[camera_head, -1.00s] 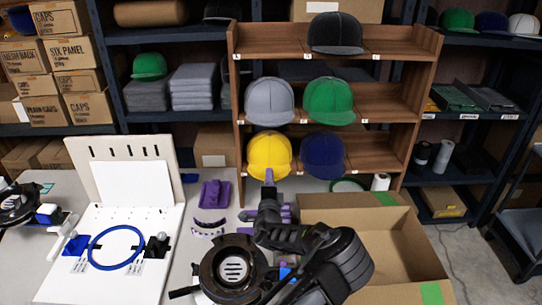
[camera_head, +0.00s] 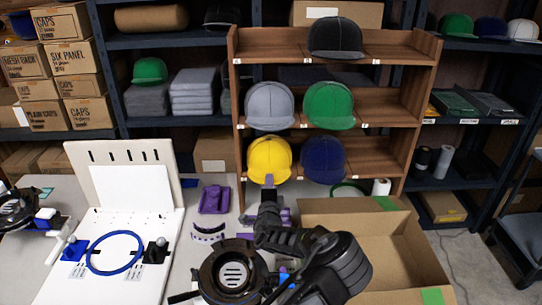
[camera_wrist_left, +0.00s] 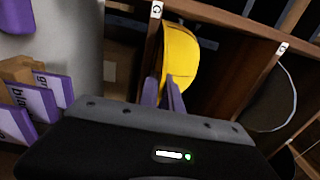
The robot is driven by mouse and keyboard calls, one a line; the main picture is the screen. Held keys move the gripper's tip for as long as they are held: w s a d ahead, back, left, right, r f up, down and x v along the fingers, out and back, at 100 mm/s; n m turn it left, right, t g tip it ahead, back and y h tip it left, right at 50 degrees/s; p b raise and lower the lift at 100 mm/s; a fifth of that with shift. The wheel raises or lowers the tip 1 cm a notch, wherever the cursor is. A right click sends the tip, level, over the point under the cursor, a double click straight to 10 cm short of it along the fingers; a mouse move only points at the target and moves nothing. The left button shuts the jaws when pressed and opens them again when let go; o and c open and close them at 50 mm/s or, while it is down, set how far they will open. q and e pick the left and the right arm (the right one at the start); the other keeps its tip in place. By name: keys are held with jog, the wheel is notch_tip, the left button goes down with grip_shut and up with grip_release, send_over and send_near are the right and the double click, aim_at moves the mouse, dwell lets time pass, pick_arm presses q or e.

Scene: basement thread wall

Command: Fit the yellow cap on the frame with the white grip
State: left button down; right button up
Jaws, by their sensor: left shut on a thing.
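The yellow cap (camera_head: 268,158) sits in the left bay of the low shelf, beside a navy cap (camera_head: 323,159). My left gripper (camera_head: 269,183) reaches up to its front and is shut on its brim. In the left wrist view the purple fingers (camera_wrist_left: 164,92) meet the yellow cap (camera_wrist_left: 180,60). At the far left edge of the table is a round black frame (camera_head: 14,213) with blue and white parts; the white part (camera_head: 46,213) looks like a grip, and the frame is partly cut off. My right gripper is out of view.
A white board with a blue ring (camera_head: 90,262) stands at left. A round black device (camera_head: 233,273) lies beside my arm. Purple pieces (camera_head: 214,199) lie mid-table. An open cardboard box (camera_head: 410,235) is at right.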

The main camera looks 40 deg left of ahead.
pick_arm(q)
jog(key=shift+r, duration=0.1)
jog(key=shift+r+p, duration=0.45)
jog(key=shift+r, duration=0.45)
jog(key=p+v, duration=0.1)
jog(key=v, duration=1.9)
jog(key=shift+p, duration=0.4)
